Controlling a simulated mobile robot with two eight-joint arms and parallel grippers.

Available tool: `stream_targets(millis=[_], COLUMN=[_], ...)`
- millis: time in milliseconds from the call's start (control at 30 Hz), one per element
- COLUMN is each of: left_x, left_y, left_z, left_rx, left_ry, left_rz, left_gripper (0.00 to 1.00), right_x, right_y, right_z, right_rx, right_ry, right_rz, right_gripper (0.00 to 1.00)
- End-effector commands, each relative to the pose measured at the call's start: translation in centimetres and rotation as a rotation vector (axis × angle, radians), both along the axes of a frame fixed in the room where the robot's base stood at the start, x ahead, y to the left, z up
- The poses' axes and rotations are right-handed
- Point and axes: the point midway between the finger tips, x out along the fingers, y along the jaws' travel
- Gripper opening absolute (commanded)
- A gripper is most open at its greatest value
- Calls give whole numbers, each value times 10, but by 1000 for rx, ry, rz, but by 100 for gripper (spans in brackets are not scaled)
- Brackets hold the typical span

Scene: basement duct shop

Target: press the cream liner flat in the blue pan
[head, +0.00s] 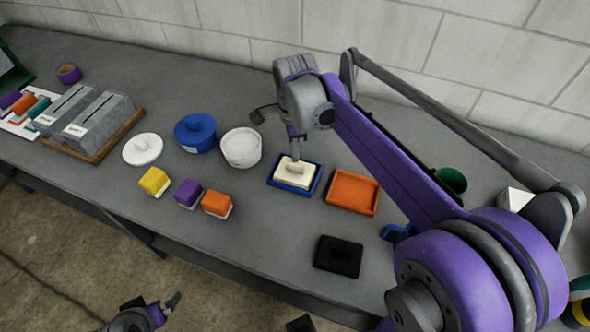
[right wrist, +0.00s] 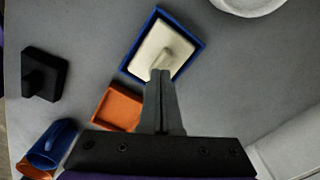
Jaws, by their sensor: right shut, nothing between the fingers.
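The blue pan (head: 275,183) lies on the grey bench, and its blue rim also shows in the right wrist view (right wrist: 199,46). The cream liner (head: 286,179) lies in it, with a raised grip at its middle; it also shows in the right wrist view (right wrist: 175,40). I cannot tell whether the liner sits fully flat. My right gripper (head: 298,150) is shut and empty, its fingertips pointing down at the liner's grip; in the right wrist view (right wrist: 160,72) they overlap the grip. Contact is unclear. My left gripper (head: 168,304) is low at the bottom edge, away from the bench top.
An orange tray (head: 352,192) sits close right of the pan. A white tub (head: 241,150), blue lidded pot (head: 195,134) and white lid (head: 143,149) stand left. Yellow (head: 154,181), purple (head: 188,194) and orange (head: 216,204) blocks line the front. A black handled block (head: 338,263) lies nearer.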

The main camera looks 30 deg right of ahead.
Motion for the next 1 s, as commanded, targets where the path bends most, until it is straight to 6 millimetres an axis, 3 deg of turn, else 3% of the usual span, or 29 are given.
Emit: stream_targets(millis=[1000], left_x=[-2], left_y=[0], left_z=[-6], left_rx=[0], left_ry=[3], left_rz=[0], left_gripper=[100], right_x=[0], right_y=[0], right_z=[-9], right_rx=[0], right_ry=[0], right_rz=[0], right_gripper=[0])
